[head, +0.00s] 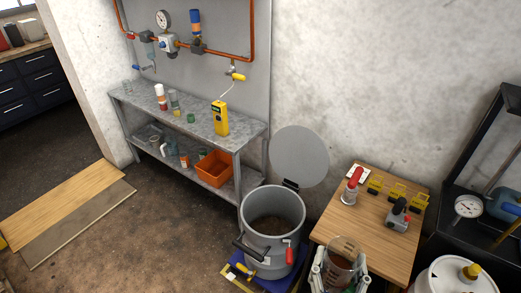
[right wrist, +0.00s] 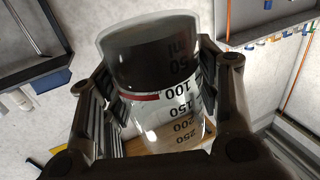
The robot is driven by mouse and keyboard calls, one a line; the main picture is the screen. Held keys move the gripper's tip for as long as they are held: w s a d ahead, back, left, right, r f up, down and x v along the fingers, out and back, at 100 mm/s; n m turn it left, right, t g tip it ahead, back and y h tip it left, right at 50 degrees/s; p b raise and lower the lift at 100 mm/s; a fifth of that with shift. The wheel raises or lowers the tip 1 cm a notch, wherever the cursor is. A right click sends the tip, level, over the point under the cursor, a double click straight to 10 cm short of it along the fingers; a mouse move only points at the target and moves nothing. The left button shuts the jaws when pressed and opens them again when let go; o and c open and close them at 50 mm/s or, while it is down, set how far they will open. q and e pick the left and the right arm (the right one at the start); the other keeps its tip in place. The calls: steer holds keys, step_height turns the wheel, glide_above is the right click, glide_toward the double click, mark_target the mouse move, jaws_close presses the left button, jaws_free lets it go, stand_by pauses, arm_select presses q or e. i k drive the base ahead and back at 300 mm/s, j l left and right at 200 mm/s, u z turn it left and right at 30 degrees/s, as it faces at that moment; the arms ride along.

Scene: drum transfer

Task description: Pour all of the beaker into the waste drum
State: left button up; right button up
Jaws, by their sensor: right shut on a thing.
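The clear beaker (head: 343,250) holds a dark reddish-brown liquid and looks about upright in the head view. In the right wrist view the beaker (right wrist: 165,85) shows black volume marks, with the liquid's edge near the 100 mark. My right gripper (head: 341,268) is shut around the beaker, one finger on each side. The grey waste drum (head: 270,238) stands to the left of the beaker, with its round lid (head: 300,157) raised behind it. The drum's mouth is open, with dark contents inside. The beaker is beside the drum, not over its mouth. My left gripper is not in view.
A wooden table (head: 345,210) right of the drum holds a red-topped bottle (head: 352,187), yellow clips and a grey device (head: 398,217). A metal shelf (head: 180,118) stands behind left. A white container (head: 455,277) is at the lower right.

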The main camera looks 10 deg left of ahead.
mark_target(271, 214)
steer(key=i+j, duration=0.15)
steer(key=j, duration=0.2)
steer(key=i+j, duration=0.15)
steer(key=j, duration=0.25)
steer(key=i+j+u, duration=0.1)
steer(key=j, duration=0.25)
steer(key=i+j, duration=0.25)
steer(key=i, duration=0.2)
steer(key=i+j+u, duration=0.1)
steer(key=i+j, duration=0.15)
steer(key=i, duration=0.25)
